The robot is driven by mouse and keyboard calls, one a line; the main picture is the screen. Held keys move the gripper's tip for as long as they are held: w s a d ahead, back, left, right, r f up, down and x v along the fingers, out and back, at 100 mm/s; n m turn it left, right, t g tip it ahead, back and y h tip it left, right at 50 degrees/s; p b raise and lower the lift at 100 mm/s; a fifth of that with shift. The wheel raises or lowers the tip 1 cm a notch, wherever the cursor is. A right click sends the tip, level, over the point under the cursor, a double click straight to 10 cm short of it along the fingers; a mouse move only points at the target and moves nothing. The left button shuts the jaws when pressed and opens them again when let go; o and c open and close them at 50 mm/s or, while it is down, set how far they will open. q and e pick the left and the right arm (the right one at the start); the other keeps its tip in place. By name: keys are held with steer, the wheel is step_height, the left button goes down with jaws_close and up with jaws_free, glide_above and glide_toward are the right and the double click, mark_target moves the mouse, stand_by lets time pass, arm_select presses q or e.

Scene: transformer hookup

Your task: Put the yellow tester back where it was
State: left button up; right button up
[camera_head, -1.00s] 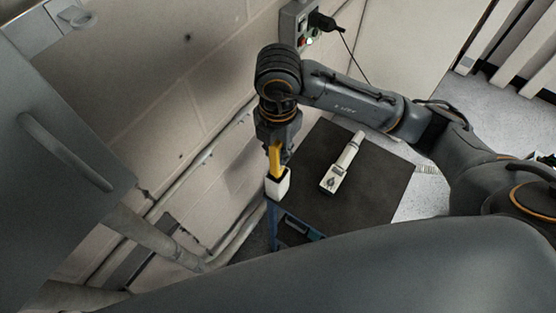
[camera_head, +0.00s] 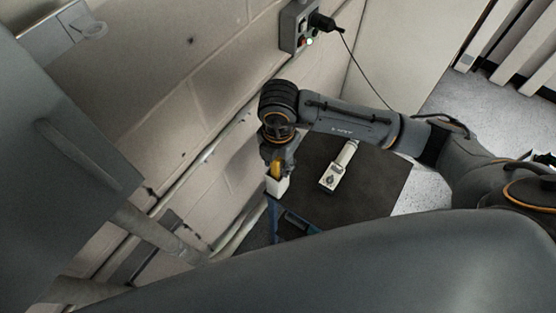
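Only a short stretch of yellow shows between the holder and my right gripper (camera_head: 276,157). My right gripper points down and appears shut on the tester's upper part, just above the holder. Its fingertips are small and partly hidden, and I cannot see how deep the tester sits. My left gripper is not in view.
A white handheld device (camera_head: 332,178) lies on the dark table (camera_head: 375,190). A blue frame (camera_head: 297,222) is at its near left edge. A wall box (camera_head: 298,28) with a black plug and cable is above. The wall and pipes are close on the left.

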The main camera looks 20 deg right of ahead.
steer(key=shift+r, duration=0.35)
step_height(320, 180, up, 7)
steer(key=b, duration=0.2)
steer(key=shift+b, duration=0.35)
step_height(320, 180, up, 4)
steer(key=shift+f, duration=0.15)
steer(key=shift+r, duration=0.45)
steer(key=shift+s+f, duration=0.1)
steer(key=shift+s, duration=0.05)
